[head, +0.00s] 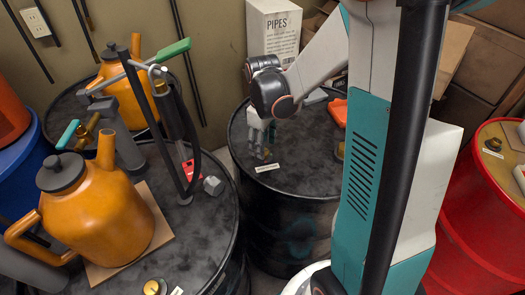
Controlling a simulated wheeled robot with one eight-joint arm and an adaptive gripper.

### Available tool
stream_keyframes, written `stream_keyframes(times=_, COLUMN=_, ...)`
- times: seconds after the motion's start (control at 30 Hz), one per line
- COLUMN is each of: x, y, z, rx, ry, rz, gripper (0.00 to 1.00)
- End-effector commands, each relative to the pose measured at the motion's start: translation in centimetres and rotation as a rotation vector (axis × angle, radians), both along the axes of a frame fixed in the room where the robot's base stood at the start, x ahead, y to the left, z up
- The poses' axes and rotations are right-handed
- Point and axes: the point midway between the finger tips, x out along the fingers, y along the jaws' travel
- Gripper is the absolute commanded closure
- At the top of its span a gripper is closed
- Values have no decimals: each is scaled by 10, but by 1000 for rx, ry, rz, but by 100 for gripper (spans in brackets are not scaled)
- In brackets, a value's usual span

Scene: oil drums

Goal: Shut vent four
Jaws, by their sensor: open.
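My gripper (262,150) points down over the near-left part of the middle black drum (295,170), its fingers open. A small brass fitting partly shows between and below the fingertips. I cannot tell if they touch it. A white label (267,168) lies just in front, too small to read. Other brass fittings show on the left drum's front edge (152,287), at the right of the middle drum (341,150) and on the red drum (493,144). I cannot tell by number which one is vent four.
An orange object (337,112) lies on the middle drum behind my arm. A red drum (480,215) stands at right, and a PIPES box (273,30) at the back.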

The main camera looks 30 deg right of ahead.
Motion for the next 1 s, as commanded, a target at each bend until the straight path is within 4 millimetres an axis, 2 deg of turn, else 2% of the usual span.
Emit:
stream_keyframes(times=0.03, x=0, y=0, z=-9, rx=0, ry=0, rz=0, gripper=50)
stream_keyframes(times=0.2, x=0, y=0, z=-22, rx=0, ry=0, rz=0, gripper=50)
stream_keyframes(times=0.53, x=0, y=0, z=-24, rx=0, ry=0, rz=0, gripper=50)
stream_keyframes(times=0.57, x=0, y=0, z=-24, rx=0, ry=0, rz=0, gripper=52)
stream_keyframes(times=0.7, x=0, y=0, z=-24, rx=0, ry=0, rz=0, gripper=84)
stream_keyframes(times=0.77, x=0, y=0, z=-24, rx=0, ry=0, rz=0, gripper=94)
stream_keyframes(times=1.0, x=0, y=0, z=-24, rx=0, ry=0, rz=-7, gripper=94)
